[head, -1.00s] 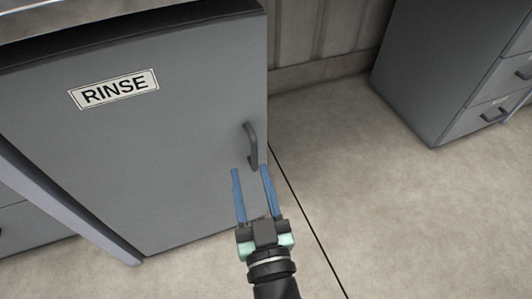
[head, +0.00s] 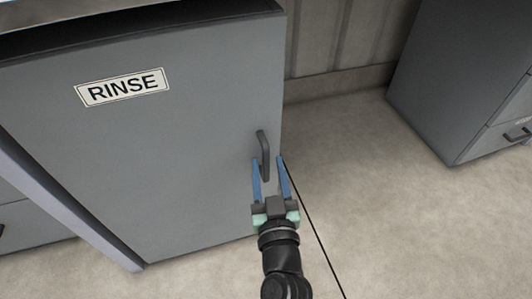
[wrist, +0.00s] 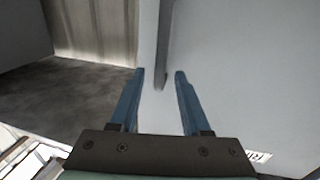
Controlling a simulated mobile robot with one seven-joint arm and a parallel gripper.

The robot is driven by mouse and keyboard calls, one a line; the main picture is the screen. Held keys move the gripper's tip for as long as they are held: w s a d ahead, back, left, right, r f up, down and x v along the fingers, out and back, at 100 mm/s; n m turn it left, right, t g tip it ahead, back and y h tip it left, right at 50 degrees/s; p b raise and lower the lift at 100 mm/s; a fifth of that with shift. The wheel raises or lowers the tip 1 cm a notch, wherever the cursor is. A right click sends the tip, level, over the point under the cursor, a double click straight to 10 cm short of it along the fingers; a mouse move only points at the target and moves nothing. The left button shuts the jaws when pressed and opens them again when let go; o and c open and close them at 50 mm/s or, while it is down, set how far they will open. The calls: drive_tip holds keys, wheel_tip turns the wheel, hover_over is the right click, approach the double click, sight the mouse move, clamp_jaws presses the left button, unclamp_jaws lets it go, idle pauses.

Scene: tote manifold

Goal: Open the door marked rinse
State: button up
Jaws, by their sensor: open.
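The grey door (head: 150,170) marked RINSE fills the left of the head view and looks shut. Its label (head: 123,87) is near the top. A dark upright bar handle (head: 263,156) is near the door's right edge. My gripper (head: 268,160) is open at the handle's lower end, its two blue fingers showing on either side of it. In the wrist view the handle (wrist: 164,50) comes down between the fingertips (wrist: 160,72), apart from both. I cannot tell how deep the handle is between the fingers.
A grey drawer cabinet (head: 450,80) stands at the right. Bare floor (head: 370,190) lies between it and the door. A ribbed wall (head: 330,40) is behind. Another grey unit (head: 30,225) shows at the lower left.

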sight(266, 159)
drive_tip(key=shift+w+a, duration=0.15)
drive_tip(key=shift+w, duration=0.8)
drive_tip(key=shift+w+a, duration=0.1)
drive_tip(key=shift+w, duration=0.8)
clamp_jaws()
